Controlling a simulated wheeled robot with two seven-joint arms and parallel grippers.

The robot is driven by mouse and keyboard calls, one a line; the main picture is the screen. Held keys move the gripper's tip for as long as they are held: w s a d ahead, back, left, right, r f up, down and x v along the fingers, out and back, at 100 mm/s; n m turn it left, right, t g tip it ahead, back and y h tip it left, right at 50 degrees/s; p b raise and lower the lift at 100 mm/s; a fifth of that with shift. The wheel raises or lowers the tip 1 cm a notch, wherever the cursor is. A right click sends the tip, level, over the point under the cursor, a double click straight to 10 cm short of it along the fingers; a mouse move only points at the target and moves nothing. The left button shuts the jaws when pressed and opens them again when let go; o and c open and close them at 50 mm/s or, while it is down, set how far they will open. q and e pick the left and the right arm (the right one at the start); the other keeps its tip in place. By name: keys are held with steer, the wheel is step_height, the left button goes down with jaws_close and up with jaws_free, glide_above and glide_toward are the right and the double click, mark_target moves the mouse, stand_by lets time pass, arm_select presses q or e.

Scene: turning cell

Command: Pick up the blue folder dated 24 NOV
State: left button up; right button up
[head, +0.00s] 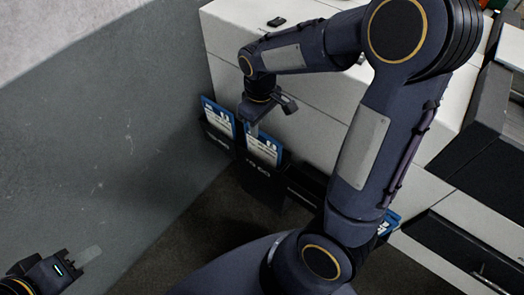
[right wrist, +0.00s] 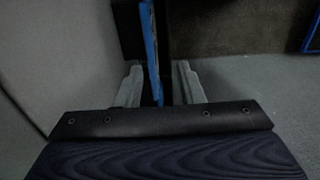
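Blue folders with white printed fronts stand in black wall holders in the head view: one at left (head: 218,117), one in the middle (head: 264,148), and part of another (head: 389,224) behind my right arm. Their dates are too small to read, so I cannot tell which is 24 NOV. My right gripper (head: 254,129) is at the top of the middle folder. In the right wrist view, a blue folder edge (right wrist: 152,55) runs between the fingers of the right gripper (right wrist: 158,88), with a gap visible beside it. My left gripper (head: 88,257) is low at the left, away from the folders.
The black holders (head: 262,180) hang along the side of a white cabinet (head: 315,115). A small dark object (head: 276,21) lies on the cabinet top. A grey wall (head: 110,140) is close on the left. A dark drawer or tray (head: 460,250) is at right.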

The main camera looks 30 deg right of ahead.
mark_target(262, 133)
steer(key=f, duration=0.4)
steer(key=d+f, duration=0.1)
steer(key=f, duration=0.1)
steer(key=shift+w+f, duration=0.25)
steer(key=shift+f+p, duration=0.3)
steer(key=shift+f, duration=0.25)
jaws_close()
